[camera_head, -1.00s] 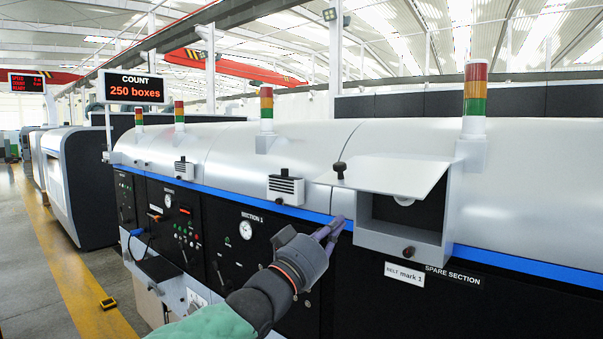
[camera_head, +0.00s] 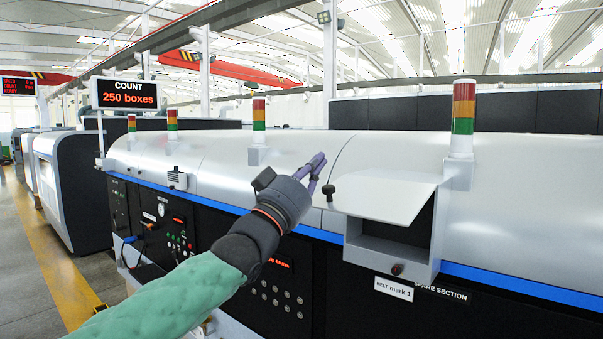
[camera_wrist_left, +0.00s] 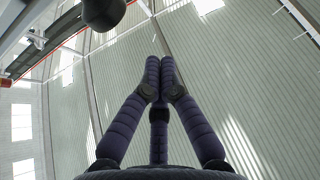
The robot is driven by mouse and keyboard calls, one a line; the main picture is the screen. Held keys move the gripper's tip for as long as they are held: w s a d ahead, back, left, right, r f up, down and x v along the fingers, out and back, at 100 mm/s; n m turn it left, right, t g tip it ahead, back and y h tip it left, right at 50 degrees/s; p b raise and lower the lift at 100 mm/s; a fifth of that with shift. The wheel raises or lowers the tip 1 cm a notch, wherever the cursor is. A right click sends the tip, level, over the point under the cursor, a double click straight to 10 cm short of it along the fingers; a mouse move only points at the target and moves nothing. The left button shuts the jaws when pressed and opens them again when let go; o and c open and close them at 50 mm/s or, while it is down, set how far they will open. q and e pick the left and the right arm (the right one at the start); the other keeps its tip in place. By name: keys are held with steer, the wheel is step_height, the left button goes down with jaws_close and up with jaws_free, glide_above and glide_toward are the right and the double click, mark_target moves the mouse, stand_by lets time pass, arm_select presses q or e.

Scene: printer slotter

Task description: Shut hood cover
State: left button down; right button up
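The hood cover (camera_head: 385,196) is a pale grey flap that stands raised over an open box-shaped housing (camera_head: 388,264) on the machine's front. A black knob (camera_head: 328,190) sits at the cover's left front corner. My left gripper (camera_head: 320,160) is up beside the knob, a little above and left of it, with its purple fingers together. Contact with the cover is not visible. In the left wrist view the fingertips (camera_wrist_left: 160,62) meet with nothing between them, and a dark round shape, probably the knob (camera_wrist_left: 102,10), shows at the top. My right gripper is out of view.
The long silver machine hood (camera_head: 240,160) runs behind my left arm, with a signal light (camera_head: 463,108) behind the cover. Dark control panels (camera_head: 280,280) lie below the blue stripe. The floor aisle (camera_head: 50,280) is clear at left.

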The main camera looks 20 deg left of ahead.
arm_select(q)
steer(key=shift+w+d+f, duration=0.1)
steer(key=shift+w+f, duration=0.2)
steer(key=shift+f, duration=0.65)
steer(key=shift+w+d+f, duration=0.1)
steer(key=shift+w+f, duration=0.15)
steer(key=shift+f, duration=0.65)
